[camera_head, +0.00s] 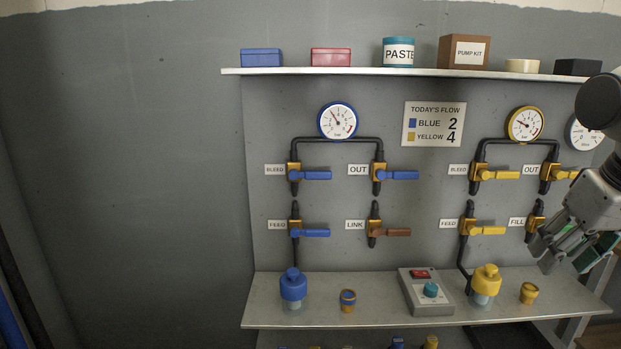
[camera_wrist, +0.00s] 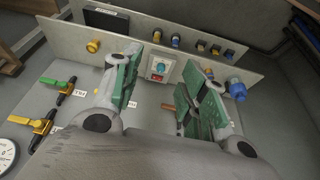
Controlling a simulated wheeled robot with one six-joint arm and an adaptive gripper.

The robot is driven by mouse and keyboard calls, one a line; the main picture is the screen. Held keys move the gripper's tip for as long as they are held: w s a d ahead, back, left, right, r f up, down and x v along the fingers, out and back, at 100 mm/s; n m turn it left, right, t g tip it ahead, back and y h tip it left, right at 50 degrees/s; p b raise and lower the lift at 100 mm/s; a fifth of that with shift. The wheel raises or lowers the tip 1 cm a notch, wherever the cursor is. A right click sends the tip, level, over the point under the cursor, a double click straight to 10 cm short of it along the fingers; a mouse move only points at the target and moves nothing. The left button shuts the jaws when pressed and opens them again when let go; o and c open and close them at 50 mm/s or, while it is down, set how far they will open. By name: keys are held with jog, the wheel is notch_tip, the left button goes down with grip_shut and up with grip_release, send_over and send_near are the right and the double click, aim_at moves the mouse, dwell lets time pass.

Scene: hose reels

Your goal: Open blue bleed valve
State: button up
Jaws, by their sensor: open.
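The blue bleed valve (camera_head: 310,174) is on the wall panel in the head view, at the left under the blue-rimmed gauge (camera_head: 337,121) and right of a BLEED label (camera_head: 275,170). Its blue handle lies level, pointing right, across the upright pipe. The valve does not show clearly in the wrist view. My gripper (camera_head: 562,250) is at the right edge of the head view, by the yellow valves, far right of the blue bleed valve. In the wrist view my gripper (camera_wrist: 158,88) has its green-padded fingers spread, with nothing between them.
Nearby are the blue OUT valve (camera_head: 397,175), blue FEED valve (camera_head: 310,233), brown LINK handle (camera_head: 390,232) and yellow BLEED valve (camera_head: 495,175). A shelf (camera_head: 232,71) runs above. A lower ledge (camera_head: 380,315) holds a blue pump (camera_head: 293,285) and control box (camera_head: 426,293).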

jog(key=shift+w, duration=0.25)
